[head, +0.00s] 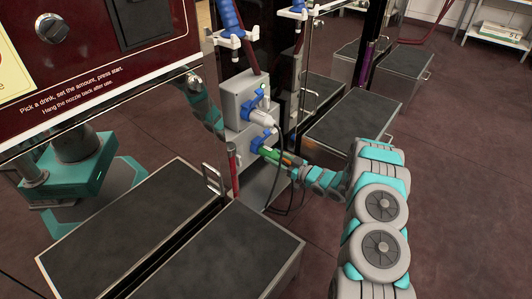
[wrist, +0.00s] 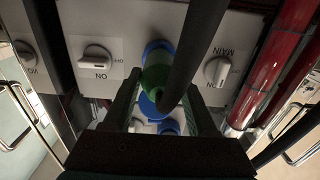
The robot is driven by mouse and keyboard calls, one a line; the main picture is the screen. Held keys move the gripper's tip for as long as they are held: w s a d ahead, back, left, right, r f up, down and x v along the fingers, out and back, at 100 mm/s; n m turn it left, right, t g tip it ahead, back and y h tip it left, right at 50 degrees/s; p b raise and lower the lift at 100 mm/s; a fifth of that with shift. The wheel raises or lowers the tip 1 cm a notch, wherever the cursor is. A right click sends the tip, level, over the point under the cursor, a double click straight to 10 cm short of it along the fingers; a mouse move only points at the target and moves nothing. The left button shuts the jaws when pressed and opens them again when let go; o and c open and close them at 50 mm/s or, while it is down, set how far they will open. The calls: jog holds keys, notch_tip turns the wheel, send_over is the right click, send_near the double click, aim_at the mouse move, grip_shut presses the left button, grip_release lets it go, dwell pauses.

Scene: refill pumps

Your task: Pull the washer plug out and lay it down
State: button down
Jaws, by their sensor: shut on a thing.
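A green plug (head: 270,154) sits at the lower blue socket of a grey outlet box (head: 239,98) in the head view. The wrist view shows the same green plug (wrist: 156,74) against a blue socket ring (wrist: 158,46), with a thick black cable (wrist: 196,48) crossing in front. My gripper (head: 287,159) reaches in from the right and is shut on the green plug; its fingers (wrist: 160,98) stand on both sides of it. A white plug (head: 261,118) is in the upper blue socket. I cannot read which plug is the washer's.
Switch knobs (wrist: 97,58) and (wrist: 217,70) flank the socket in the wrist view. Red pipes (wrist: 283,65) stand at its right. Dark-topped cabinets (head: 130,215) and (head: 237,250) stand in front of the box, and another dark-topped cabinet (head: 352,122) is behind my arm.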

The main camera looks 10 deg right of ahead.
jog(key=shift+s+d, duration=0.1)
jog(key=shift+v, duration=2.8)
jog(key=shift+f, duration=0.1)
